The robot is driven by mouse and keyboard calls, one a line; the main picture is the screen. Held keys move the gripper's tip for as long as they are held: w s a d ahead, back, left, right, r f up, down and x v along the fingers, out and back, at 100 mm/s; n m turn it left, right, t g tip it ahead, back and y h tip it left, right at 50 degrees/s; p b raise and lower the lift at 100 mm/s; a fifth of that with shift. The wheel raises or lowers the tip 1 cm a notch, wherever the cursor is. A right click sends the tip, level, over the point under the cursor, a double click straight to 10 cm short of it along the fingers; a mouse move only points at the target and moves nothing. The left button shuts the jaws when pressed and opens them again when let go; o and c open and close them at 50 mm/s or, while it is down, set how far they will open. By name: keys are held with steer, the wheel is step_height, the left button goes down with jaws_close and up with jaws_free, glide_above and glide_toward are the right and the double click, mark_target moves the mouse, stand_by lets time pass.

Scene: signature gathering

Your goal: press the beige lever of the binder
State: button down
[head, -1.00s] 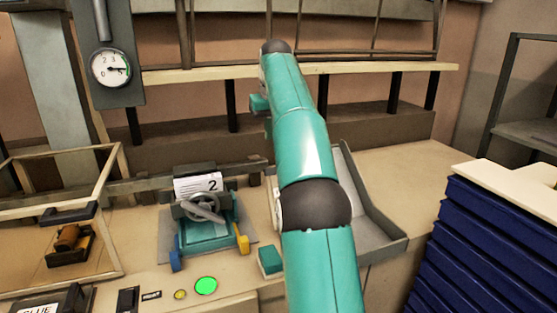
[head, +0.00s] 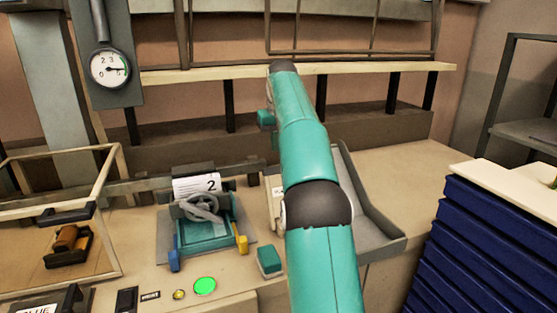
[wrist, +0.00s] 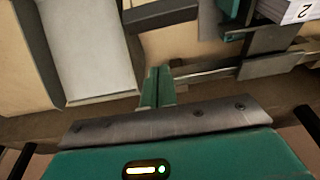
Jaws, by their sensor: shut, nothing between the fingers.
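A teal machine (head: 208,236) stands on the counter, left of my arm in the head view, with a grey looped part on top and a white sheet marked 2 (head: 197,185) behind it. Part of the machine shows at the upper right of the wrist view (wrist: 285,10). My gripper (wrist: 157,72) has its teal fingers together and empty, apart from the machine. In the head view my arm hides much of what lies behind it.
A grey tray (head: 372,215) lies right of my arm; a pale sheet (wrist: 90,45) shows in the wrist view. A green button (head: 205,286) and teal block (head: 269,261) sit at the front. A glass case (head: 108,230) stands left, blue stacks (head: 480,250) right.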

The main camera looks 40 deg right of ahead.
steer(key=f, duration=0.1)
steer(key=s+f, duration=0.1)
steer(key=f, duration=0.1)
steer(key=s+f, duration=0.1)
steer(key=shift+a+f, duration=0.25)
stand_by(0.3)
steer(key=shift+s+r, duration=0.1)
